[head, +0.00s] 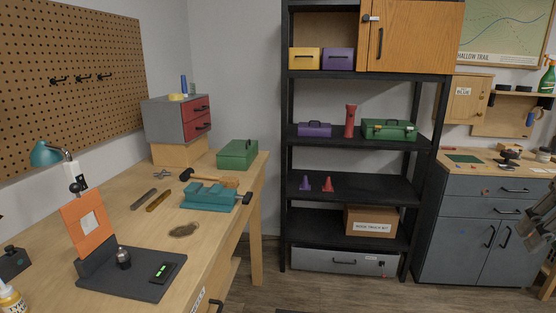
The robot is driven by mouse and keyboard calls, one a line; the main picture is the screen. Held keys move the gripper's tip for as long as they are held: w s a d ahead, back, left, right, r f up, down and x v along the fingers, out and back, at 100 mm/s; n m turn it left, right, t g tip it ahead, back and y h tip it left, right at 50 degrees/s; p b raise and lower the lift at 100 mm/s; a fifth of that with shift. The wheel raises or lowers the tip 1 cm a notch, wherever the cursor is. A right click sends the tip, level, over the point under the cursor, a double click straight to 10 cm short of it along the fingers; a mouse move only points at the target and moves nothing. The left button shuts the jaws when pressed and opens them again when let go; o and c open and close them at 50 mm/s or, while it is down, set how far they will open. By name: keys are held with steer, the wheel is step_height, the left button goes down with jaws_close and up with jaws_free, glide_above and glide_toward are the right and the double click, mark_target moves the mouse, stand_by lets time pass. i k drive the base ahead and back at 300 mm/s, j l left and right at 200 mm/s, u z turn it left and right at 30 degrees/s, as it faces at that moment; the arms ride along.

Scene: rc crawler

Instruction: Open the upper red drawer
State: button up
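A small grey cabinet (164,121) stands on a wooden block at the back of the left workbench. Its front faces right and holds two red drawers, one above the other. The upper red drawer (190,112) looks shut and has a dark handle. The lower red drawer (190,132) also looks shut, with a similar handle. A dark jointed shape at the right edge appears to be my gripper (535,218). It is cut off by the frame, far from the cabinet, and its fingers cannot be made out clearly.
Small items, including a blue one (184,84), stand on the cabinet. A green box (238,154), a mallet (210,179) and a teal vise (209,197) lie on the bench (120,220) near it. Black shelves (345,187) stand right of the bench. Floor (320,288) shows between bench and right counter.

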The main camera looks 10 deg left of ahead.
mark_target(193, 109)
steer(key=i+l+u, duration=0.1)
steer(key=i+u, duration=0.2)
steer(key=i, duration=0.2)
steer(key=i+l+u, duration=0.25)
steer(key=i, duration=0.2)
steer(key=i+l+u, duration=0.3)
steer(key=i, duration=0.2)
steer(key=i+l+u, duration=0.2)
steer(key=u, duration=0.15)
steer(key=i+l+u, duration=0.65)
steer(key=k+l, duration=0.05)
steer(key=k, duration=0.05)
